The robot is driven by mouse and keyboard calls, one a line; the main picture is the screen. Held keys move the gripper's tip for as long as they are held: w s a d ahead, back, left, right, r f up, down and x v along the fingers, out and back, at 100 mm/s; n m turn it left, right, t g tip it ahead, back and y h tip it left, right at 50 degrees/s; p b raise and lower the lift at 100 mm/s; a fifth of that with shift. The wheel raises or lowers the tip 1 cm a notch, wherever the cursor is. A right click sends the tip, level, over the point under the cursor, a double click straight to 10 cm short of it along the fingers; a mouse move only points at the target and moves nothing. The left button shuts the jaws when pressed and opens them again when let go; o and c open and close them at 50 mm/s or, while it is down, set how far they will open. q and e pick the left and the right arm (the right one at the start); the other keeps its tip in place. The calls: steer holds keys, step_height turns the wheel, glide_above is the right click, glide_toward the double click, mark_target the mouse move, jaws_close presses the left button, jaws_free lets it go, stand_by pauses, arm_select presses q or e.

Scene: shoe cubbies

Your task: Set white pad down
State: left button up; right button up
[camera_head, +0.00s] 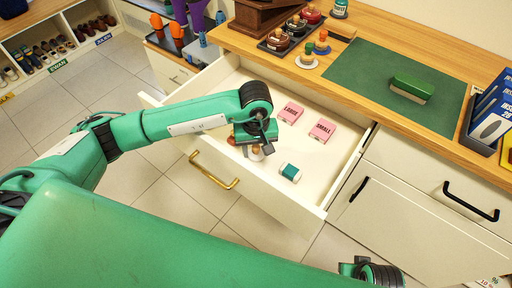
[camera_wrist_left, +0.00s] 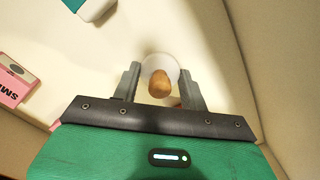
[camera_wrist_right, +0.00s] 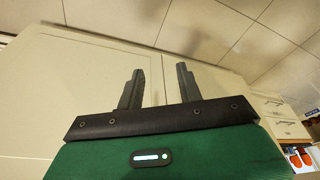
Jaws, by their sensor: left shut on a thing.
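The white pad (camera_wrist_left: 174,66) is a round white disc with a brown wooden knob. It is between the fingers of my left gripper (camera_wrist_left: 160,88), which is shut on it. In the head view the white pad (camera_head: 257,156) shows just under my left gripper (camera_head: 256,146), inside the open drawer (camera_head: 312,190) near its front. I cannot tell whether the pad touches the drawer floor. My right gripper (camera_wrist_right: 158,92) is open and empty, in front of pale cabinet doors.
A brown thing (camera_head: 232,140) shows beside my left gripper. On the counter are a green mat (camera_head: 375,75) with a green brush (camera_head: 411,86), and a dark tray (camera_head: 272,46).

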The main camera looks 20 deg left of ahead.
mark_target(256, 147)
arm_select(q)
steer(key=shift+f, duration=0.1)
steer(key=o, duration=1)
steer(key=shift+o, duration=0.2)
arm_select(e)
steer(key=shift+r, duration=0.35)
steer(key=shift+r, duration=0.1)
arm_select(q)
steer(key=shift+r, duration=0.5)
step_height(256, 147, up, 10)
steer(key=shift+f, duration=0.1)
steer(key=shift+r, duration=0.75)
arm_select(e)
steer(key=shift+f, duration=0.2)
steer(key=shift+f, duration=0.25)
